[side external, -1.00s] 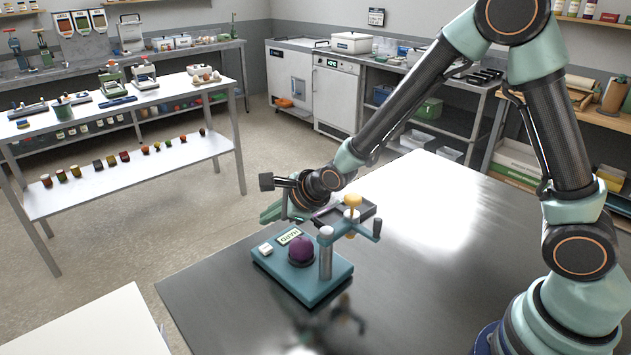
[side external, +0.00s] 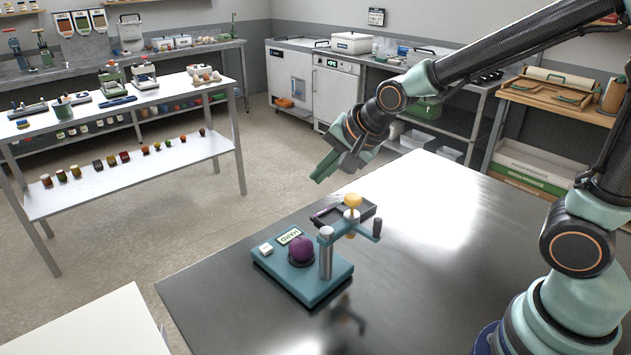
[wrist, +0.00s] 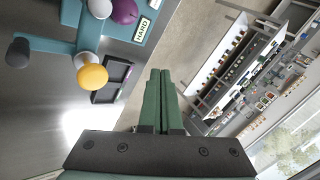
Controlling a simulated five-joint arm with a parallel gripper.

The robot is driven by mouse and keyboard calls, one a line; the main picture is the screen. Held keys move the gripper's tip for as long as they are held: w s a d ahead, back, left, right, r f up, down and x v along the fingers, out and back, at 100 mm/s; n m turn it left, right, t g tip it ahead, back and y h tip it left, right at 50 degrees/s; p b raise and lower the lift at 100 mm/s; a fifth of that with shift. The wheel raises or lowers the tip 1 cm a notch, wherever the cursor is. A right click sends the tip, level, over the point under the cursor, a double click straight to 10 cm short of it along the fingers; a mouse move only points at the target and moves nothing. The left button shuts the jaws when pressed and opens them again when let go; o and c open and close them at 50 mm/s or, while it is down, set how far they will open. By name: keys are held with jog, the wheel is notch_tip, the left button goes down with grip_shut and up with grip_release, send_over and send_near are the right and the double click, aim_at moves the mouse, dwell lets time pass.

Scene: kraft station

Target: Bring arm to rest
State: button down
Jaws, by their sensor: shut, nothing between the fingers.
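My gripper (side external: 326,167) is up in the air, above and behind the teal stamping device (side external: 318,288), apart from it. Its green fingers are together and empty; the wrist view shows them side by side as well (wrist: 161,92).
A white shelf table (side external: 130,182) with several small jars stands at the left. A pale table corner (side external: 90,325) shows at the lower left. A metal bench (side external: 470,90) and a wooden workbench (side external: 560,95) stand at the back. The dark table's right part is clear.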

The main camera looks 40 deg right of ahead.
jog(key=s+d+r+n, duration=0.1)
jog(key=s+n, duration=0.1)
jog(key=s+d+r+n, duration=0.1)
jog(key=s+n, duration=0.1)
jog(key=s+d+r+n, duration=0.1)
jog(key=s+n, duration=0.1)
jog(key=shift+s+d+r+g+h, duration=0.25)
jog(key=shift+r+g+h, duration=0.05)
jog(key=shift+r+g, duration=0.1)
jog(key=s+d+r+n+g, duration=0.1)
jog(key=s+d+n, duration=0.1)
jog(key=s+n, duration=0.4)
jog(key=shift+s+d+n, duration=0.15)
jog(key=shift+s+n, duration=0.25)
jog(key=shift+s, duration=0.1)
jog(key=shift+r, duration=0.1)
jog(key=w+a+r+g, duration=0.25)
jog(key=w+a, duration=0.35)
jog(key=w, duration=0.6)
jog(key=w+a+f+g, duration=0.3)
jog(key=w+a+f, duration=0.5)
jog(key=w+f, duration=0.1)
jog(key=shift+a, duration=0.3)
jog(key=shift+w, duration=0.1)
